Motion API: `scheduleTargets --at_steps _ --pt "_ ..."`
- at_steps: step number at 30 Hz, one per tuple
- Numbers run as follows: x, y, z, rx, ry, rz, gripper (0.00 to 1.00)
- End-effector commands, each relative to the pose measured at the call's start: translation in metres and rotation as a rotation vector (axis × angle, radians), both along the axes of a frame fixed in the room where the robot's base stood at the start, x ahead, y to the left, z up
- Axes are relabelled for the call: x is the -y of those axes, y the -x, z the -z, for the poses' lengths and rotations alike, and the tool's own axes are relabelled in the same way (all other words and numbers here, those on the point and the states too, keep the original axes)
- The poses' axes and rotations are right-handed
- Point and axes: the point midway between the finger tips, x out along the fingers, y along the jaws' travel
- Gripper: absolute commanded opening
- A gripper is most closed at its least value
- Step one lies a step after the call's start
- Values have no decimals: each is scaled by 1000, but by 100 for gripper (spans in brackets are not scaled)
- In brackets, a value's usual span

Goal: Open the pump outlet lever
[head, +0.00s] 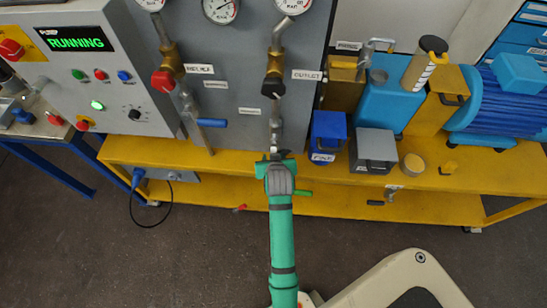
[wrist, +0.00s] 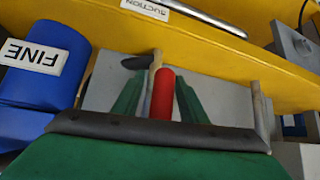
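My gripper (head: 276,164) is at the front of the outlet pipe (head: 276,118) in the head view, arm coming up from below. In the wrist view a red lever handle (wrist: 163,92) stands between the two green fingers of my gripper (wrist: 160,98). The fingers are apart, one on each side of the handle, and I cannot tell whether either touches it. In the head view my gripper hides this handle. The OUTLET label (head: 307,75) is beside a black valve knob (head: 273,88) higher on the same pipe.
A blue FINE bin (head: 325,150) and a grey box (head: 374,150) stand right of my gripper on the yellow bench (head: 480,180). A blue lever (head: 212,122) sits on the left pipe. The control panel (head: 125,65) reads RUNNING. The floor in front is open.

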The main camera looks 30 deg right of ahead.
Motion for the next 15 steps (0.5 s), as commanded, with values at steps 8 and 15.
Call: scheduleTargets --at_steps 8,15 --pt "-9 18 -20 2 1 -1 39" --pt "-23 46 -52 2 1 -1 39"
